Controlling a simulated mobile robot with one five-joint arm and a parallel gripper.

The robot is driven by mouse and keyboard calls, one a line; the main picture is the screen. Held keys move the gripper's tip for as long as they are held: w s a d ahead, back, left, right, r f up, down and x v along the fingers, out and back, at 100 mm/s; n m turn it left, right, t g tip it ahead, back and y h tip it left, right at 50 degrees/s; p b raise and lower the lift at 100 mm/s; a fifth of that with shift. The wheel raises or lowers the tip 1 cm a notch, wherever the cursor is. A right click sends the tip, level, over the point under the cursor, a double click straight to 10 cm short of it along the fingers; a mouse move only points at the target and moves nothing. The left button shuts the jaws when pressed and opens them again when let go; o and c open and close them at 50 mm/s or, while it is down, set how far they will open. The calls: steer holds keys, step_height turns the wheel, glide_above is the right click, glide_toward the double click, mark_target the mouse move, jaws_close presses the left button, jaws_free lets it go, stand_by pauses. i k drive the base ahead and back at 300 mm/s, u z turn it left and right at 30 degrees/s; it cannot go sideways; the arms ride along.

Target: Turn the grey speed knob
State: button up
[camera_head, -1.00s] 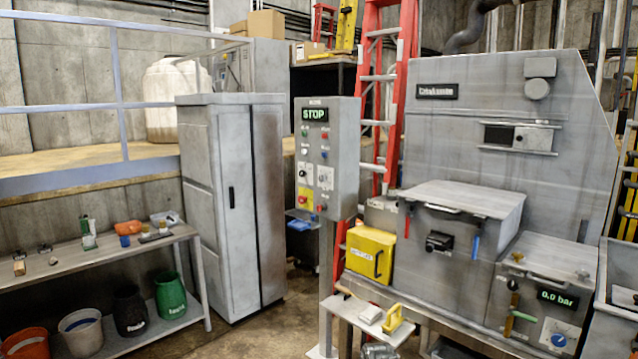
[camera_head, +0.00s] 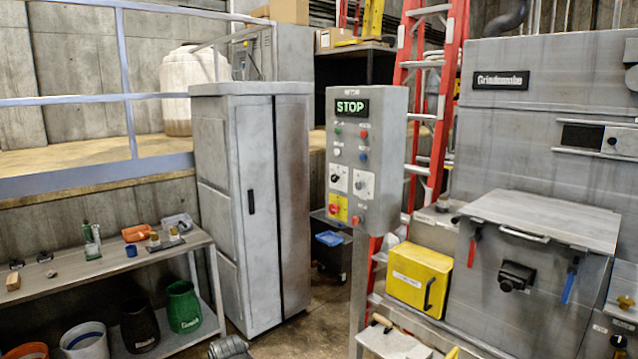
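The grey control box (camera_head: 366,150) stands on a post near the middle of the view, with a green STOP display (camera_head: 351,107) at its top. On its front are two white plates with knobs. The right plate carries a small grey knob (camera_head: 363,185), which I take to be the speed knob; the left one carries a black knob (camera_head: 338,179). The grey knob is small, and its setting cannot be read. A rounded dark grey part at the bottom edge may be my arm. No gripper fingers show, and nothing touches the knob.
A red-and-yellow switch (camera_head: 336,209) and red button (camera_head: 355,220) sit below the knobs. A tall grey cabinet (camera_head: 222,200) stands left of the box. A yellow case (camera_head: 418,277) and the grey machine (camera_head: 520,240) stand right. A low shelf (camera_head: 400,345) lies in front.

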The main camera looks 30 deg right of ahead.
mark_target(359, 185)
steer(key=u, duration=0.3)
steer(key=i, duration=1.95)
steer(key=z, duration=0.5)
steer(key=k, duration=0.85)
steer(key=z, duration=0.2)
steer(key=i, duration=1)
steer(key=u, duration=0.1)
